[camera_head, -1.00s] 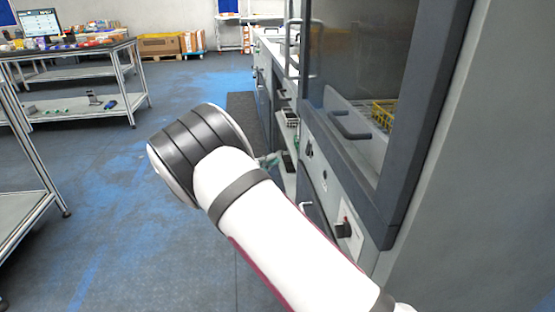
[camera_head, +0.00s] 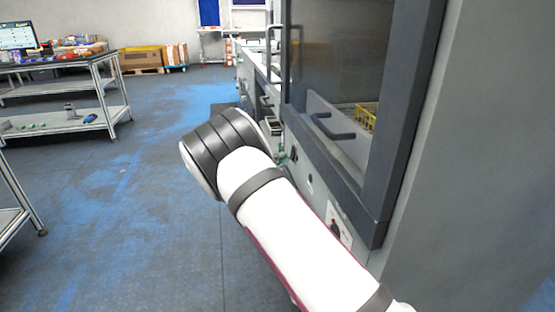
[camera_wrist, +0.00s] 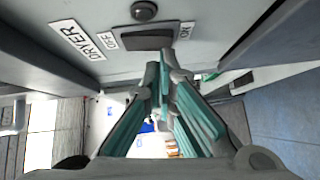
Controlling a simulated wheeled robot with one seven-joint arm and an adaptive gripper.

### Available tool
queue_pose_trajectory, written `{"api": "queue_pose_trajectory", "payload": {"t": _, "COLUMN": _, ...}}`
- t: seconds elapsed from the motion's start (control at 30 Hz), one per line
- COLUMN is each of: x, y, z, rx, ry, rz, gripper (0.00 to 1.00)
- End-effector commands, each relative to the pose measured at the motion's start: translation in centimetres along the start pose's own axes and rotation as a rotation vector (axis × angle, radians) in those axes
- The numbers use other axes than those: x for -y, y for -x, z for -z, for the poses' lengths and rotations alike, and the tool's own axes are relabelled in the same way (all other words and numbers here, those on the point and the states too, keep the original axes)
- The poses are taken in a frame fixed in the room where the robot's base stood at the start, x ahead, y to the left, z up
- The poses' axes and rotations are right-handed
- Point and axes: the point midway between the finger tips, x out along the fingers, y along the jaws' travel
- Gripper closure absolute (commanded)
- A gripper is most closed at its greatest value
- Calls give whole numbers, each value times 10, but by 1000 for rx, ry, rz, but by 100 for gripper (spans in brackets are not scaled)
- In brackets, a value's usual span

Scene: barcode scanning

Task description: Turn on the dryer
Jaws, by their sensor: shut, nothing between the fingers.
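The dryer's panel shows in the wrist view with a white DRYER label (camera_wrist: 77,40) and a dark rocker switch (camera_wrist: 147,38) between OFF on its left and ON on its right. A round dark knob (camera_wrist: 144,11) sits just above the switch. My gripper (camera_wrist: 160,66) has teal fingers that are shut and empty, with the tips close to the switch near its ON side. I cannot tell whether they touch it. In the head view my arm hides the gripper and the switch.
A yellow basket (camera_head: 366,117) is behind the glass. A metal table (camera_head: 105,80) stands at the left. The blue-grey floor between is clear.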

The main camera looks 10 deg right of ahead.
Motion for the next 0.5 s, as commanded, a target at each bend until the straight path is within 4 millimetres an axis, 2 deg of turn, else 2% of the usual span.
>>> {"api": "queue_pose_trajectory", "payload": {"t": 0.37, "x": 8, "y": -6, "z": -6, "rx": 2, "ry": 58, "rz": -57, "gripper": 100}}
{"api": "queue_pose_trajectory", "payload": {"t": 0.5, "x": 3, "y": -6, "z": -6, "rx": 2, "ry": 61, "rz": -61, "gripper": 100}}
